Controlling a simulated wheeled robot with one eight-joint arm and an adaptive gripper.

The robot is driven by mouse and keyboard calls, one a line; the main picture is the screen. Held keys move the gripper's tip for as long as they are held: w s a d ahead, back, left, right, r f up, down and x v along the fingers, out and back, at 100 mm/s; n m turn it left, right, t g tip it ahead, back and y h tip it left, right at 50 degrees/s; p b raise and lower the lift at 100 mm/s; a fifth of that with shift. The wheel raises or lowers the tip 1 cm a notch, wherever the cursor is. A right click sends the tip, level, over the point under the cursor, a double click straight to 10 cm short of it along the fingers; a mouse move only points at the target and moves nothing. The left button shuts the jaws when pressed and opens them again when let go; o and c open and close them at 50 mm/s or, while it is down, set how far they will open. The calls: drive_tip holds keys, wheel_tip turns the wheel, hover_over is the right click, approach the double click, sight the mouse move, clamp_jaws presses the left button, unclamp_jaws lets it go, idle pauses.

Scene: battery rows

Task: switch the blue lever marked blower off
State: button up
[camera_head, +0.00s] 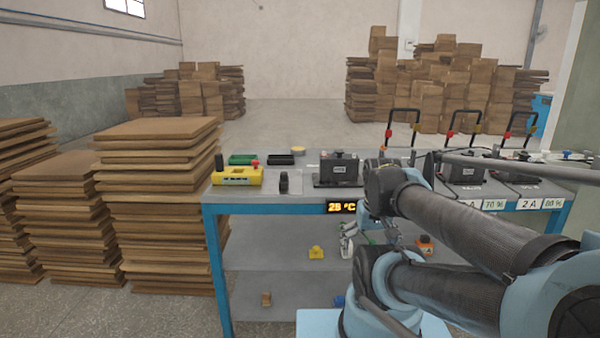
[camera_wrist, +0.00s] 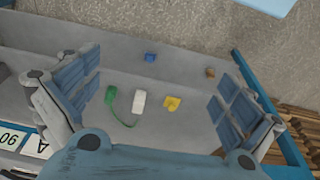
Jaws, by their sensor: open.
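A small blue item (camera_head: 338,300), the only blue lever-like thing I can pick out, sits low in the rack under the workbench, partly hidden by my arm in the head view. It also shows in the wrist view (camera_wrist: 150,57), beyond and between my fingers, touching neither. It is too small for me to read a label or tell how its handle stands. My gripper (camera_wrist: 155,92) is open and empty, with one padded finger at each side of the wrist view. In the head view my arm hides much of it.
A yellow item (camera_wrist: 171,103), a white block (camera_wrist: 139,101), a green handle with cable (camera_wrist: 112,96) and a brown item (camera_wrist: 210,72) stand nearby. An orange item (camera_head: 424,245) is to the right. The workbench top (camera_head: 300,203) and its blue legs frame the shelves.

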drive_tip(key=shift+w+r, duration=0.1)
drive_tip(key=shift+r, duration=0.05)
drive_tip(key=c, duration=0.7)
drive_tip(key=shift+w+r, duration=0.25)
drive_tip(key=shift+r, duration=0.05)
drive_tip(key=c, duration=0.5)
drive_tip(key=shift+n, duration=0.3)
drive_tip(key=w+r, duration=0.3)
drive_tip(key=shift+w+d+r, duration=0.1)
drive_tip(key=shift+w+r, duration=0.2)
drive_tip(key=shift+r, duration=0.1)
clamp_jaws()
drive_tip(key=w+a+r+n+h, duration=0.2)
drive_tip(key=w+r, duration=0.8)
drive_tip(key=w, duration=0.6)
drive_tip(key=w+a+r+n, duration=0.1)
drive_tip(key=w+a, duration=0.2)
drive_tip(key=w, duration=0.4)
drive_tip(key=w+a+r+t, duration=0.1)
drive_tip(key=w+a+r, duration=0.1)
drive_tip(key=w, duration=0.6)
drive_tip(key=w+a+r+n+h, duration=0.1)
drive_tip(key=w+a+r, duration=0.1)
drive_tip(key=w, duration=0.6)
drive_tip(key=shift+a+r+n+t, duration=0.2)
drive_tip(key=shift+a+n+t, duration=0.1)
drive_tip(key=shift+a, duration=0.6)
